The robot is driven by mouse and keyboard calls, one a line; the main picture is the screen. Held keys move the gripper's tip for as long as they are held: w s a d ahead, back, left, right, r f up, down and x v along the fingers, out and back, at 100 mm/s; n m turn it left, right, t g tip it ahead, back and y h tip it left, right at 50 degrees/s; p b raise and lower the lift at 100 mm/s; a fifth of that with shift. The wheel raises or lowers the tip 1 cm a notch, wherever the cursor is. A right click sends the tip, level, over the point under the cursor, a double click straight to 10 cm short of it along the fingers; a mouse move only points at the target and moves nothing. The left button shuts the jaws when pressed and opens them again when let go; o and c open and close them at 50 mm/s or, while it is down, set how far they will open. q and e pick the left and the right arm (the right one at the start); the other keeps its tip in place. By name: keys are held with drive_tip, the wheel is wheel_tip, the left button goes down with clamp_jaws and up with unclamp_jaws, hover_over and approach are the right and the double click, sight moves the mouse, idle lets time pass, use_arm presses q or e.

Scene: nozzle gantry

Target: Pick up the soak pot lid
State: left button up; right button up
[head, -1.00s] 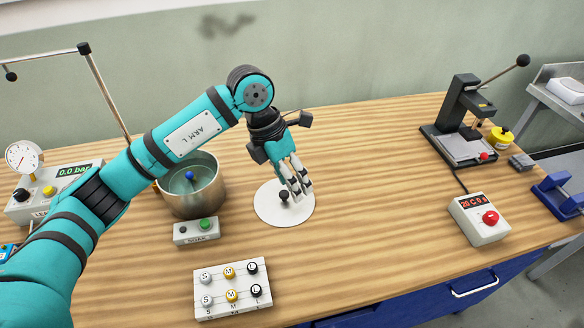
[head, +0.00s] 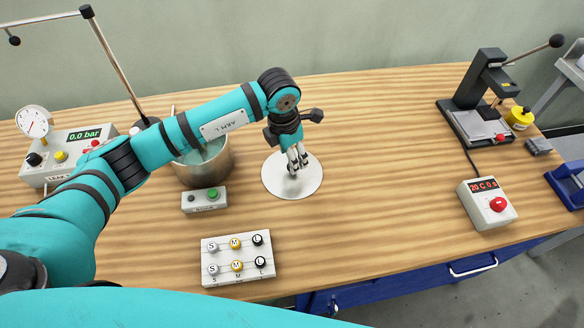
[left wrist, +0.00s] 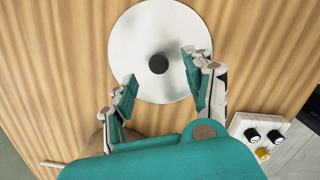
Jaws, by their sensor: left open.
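The soak pot lid (head: 275,185) is a flat white disc lying on the wooden bench, right of the metal soak pot (head: 216,168). In the left wrist view the lid (left wrist: 150,30) has a round black knob (left wrist: 158,63) at its middle. My left gripper (head: 295,168) is over the lid, pointing down. In the left wrist view its open fingers (left wrist: 163,88) stand either side of the knob, slightly short of it, with nothing between them. In the head view the fingers hide the knob. My right gripper is not in view.
A SOAK button box (head: 204,201) and a rack of S, M and L pieces (head: 237,259) stand in front. A gauge box (head: 60,158) is at left. A press (head: 483,105) and a timer box (head: 488,206) are at right. The bench between is clear.

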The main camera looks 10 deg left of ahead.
use_arm(q)
drive_tip(key=shift+f+p, duration=0.5)
drive_tip(key=shift+f, duration=0.1)
drive_tip(key=f, duration=0.1)
drive_tip(key=f+p, duration=0.1)
drive_tip(key=f, duration=0.1)
drive_tip(key=shift+w+d+f, duration=0.1)
drive_tip(key=shift+w+f, duration=0.1)
drive_tip(key=shift+f, duration=0.4)
clamp_jaws()
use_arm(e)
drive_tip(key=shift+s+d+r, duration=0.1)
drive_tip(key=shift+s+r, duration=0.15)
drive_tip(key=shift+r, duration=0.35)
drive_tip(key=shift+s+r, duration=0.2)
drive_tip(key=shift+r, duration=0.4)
